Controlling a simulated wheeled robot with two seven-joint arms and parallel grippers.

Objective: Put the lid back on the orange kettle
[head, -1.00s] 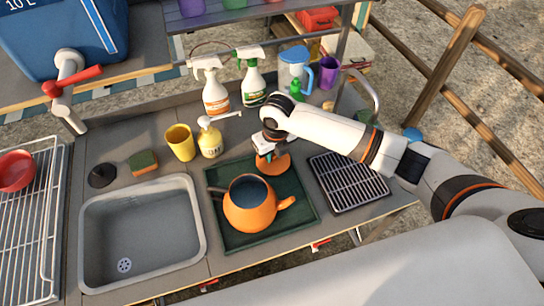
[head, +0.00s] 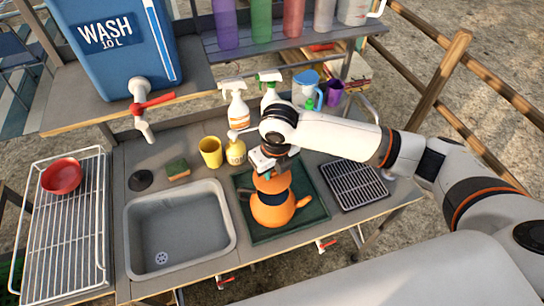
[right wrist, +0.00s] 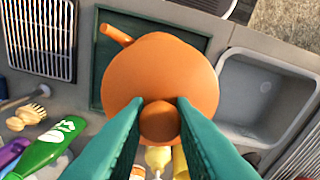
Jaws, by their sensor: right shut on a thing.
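The orange kettle (head: 270,212) stands on a dark green mat (head: 312,207), its spout pointing right. Its dark opening shows in part under the orange lid (head: 271,184). My right gripper (head: 272,168) is shut on the lid's knob and holds the lid above the kettle, toward the opening's back side, with a gap visible at the front. In the right wrist view the green fingers (right wrist: 160,104) pinch the round knob (right wrist: 159,122). There the lid (right wrist: 160,75) hides most of the kettle except the spout (right wrist: 115,33). My left gripper is not in view.
The sink (head: 180,230) lies left of the mat and a drain rack (head: 353,185) right. Behind stand a yellow cup (head: 210,152), a yellow soap bottle (head: 236,150) and spray bottles (head: 238,108). A blue water container (head: 115,45) stands at the back left.

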